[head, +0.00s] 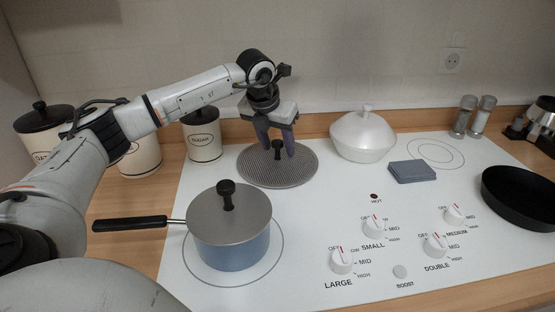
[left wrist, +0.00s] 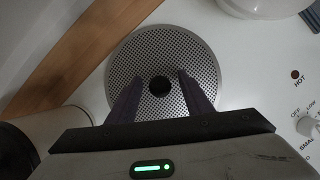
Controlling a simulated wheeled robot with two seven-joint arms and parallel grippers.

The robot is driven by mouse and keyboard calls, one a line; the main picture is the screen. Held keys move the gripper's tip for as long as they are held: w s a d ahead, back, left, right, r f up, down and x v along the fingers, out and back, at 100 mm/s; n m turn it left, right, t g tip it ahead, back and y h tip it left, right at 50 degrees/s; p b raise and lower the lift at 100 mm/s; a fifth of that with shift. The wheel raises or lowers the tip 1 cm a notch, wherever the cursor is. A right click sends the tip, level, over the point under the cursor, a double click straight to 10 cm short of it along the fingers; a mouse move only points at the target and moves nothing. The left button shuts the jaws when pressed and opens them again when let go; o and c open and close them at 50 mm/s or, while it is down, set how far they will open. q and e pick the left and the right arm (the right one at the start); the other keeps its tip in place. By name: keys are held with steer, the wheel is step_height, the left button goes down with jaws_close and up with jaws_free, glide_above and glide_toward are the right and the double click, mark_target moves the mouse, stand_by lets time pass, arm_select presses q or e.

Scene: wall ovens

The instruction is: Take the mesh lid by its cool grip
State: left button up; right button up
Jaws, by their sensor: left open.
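The mesh lid (head: 302,172) is a round, grey, perforated disc with a black knob (head: 278,148) standing at its centre. It lies flat at the back left of the white hob. My left gripper (head: 277,154) is above the lid, pointing down, with its fingers apart on either side of the knob. In the left wrist view the lid (left wrist: 190,50) fills the middle, and the black knob (left wrist: 160,86) sits between the two finger tips with gaps on both sides. Whether the fingers touch the lid's surface cannot be told. My right gripper is not in view.
A blue pot (head: 232,248) with a grey lid and long black handle stands in front of the mesh lid. Canisters (head: 203,138) stand behind left. A black pan (head: 520,200) is far right.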

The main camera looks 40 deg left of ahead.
arm_select(q)
jaws_close()
steer(key=shift+r, duration=0.1)
stand_by(0.3)
